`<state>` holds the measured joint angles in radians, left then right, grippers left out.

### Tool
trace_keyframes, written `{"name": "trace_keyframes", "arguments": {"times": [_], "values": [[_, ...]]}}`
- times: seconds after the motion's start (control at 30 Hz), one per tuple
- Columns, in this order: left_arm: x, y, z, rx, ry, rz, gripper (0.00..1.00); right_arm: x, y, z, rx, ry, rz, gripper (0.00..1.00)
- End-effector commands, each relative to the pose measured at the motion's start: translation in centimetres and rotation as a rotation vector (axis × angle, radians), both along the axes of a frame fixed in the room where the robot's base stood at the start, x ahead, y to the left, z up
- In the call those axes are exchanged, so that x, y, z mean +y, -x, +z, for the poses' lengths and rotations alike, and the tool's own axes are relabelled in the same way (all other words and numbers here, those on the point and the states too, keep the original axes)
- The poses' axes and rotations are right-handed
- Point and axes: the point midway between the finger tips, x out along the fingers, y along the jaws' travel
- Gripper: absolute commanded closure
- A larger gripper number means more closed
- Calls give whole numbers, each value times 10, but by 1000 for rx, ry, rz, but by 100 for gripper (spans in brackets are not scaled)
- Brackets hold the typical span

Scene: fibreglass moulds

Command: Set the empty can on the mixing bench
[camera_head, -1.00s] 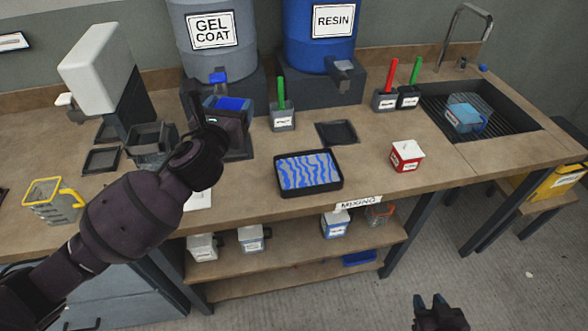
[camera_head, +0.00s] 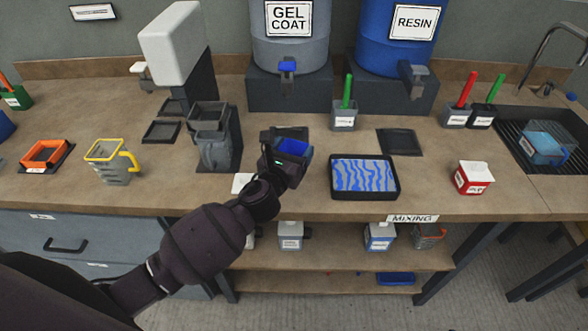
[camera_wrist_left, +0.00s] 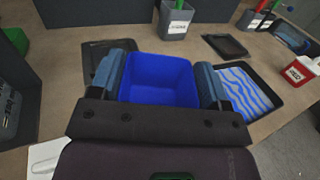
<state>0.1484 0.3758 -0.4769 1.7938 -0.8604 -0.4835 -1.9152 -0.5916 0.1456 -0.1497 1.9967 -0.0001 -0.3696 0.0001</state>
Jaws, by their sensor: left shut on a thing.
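My left gripper (camera_head: 284,152) is shut on a can with a blue inside (camera_head: 294,147). It holds the can in front of the gel coat drum (camera_head: 290,40), above or on the mixing bench (camera_head: 300,204). In the left wrist view the blue inside of the can (camera_wrist_left: 158,80) shows between the two fingers, one on each side. I cannot tell whether the can's base touches the bench. The bench's front edge carries a MIXING label (camera_head: 412,218). My right gripper is out of view.
A black tray with blue wavy stripes (camera_head: 364,193) lies just right of the can. A red-and-white box (camera_head: 472,178) stands further right. A grey machine (camera_head: 208,130) and a yellow-handled jug (camera_head: 113,160) stand left. Bench front near the striped tray's right is clear.

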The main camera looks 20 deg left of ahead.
Motion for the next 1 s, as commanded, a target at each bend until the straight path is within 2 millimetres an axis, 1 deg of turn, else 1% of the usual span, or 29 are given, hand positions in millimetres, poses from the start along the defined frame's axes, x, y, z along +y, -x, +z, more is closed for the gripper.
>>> {"name": "trace_keyframes", "arguments": {"times": [0.03,0.27,0.37,0.5,0.53,0.63,0.83,0.97,1.0], "values": [[0,0,-7,0,2,2,59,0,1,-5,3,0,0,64],[0,0,-18,-2,1,1,59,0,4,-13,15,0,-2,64],[0,0,-30,1,2,1,59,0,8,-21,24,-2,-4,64],[0,0,-52,2,3,1,59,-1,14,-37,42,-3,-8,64],[0,0,-55,2,2,2,59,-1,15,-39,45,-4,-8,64],[0,0,-56,-1,1,1,59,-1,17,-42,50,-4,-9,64],[0,0,-54,-3,0,0,59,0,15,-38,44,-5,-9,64],[0,0,-58,-2,-1,0,59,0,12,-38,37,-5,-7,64],[0,0,-58,-1,-1,0,29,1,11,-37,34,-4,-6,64]]}}
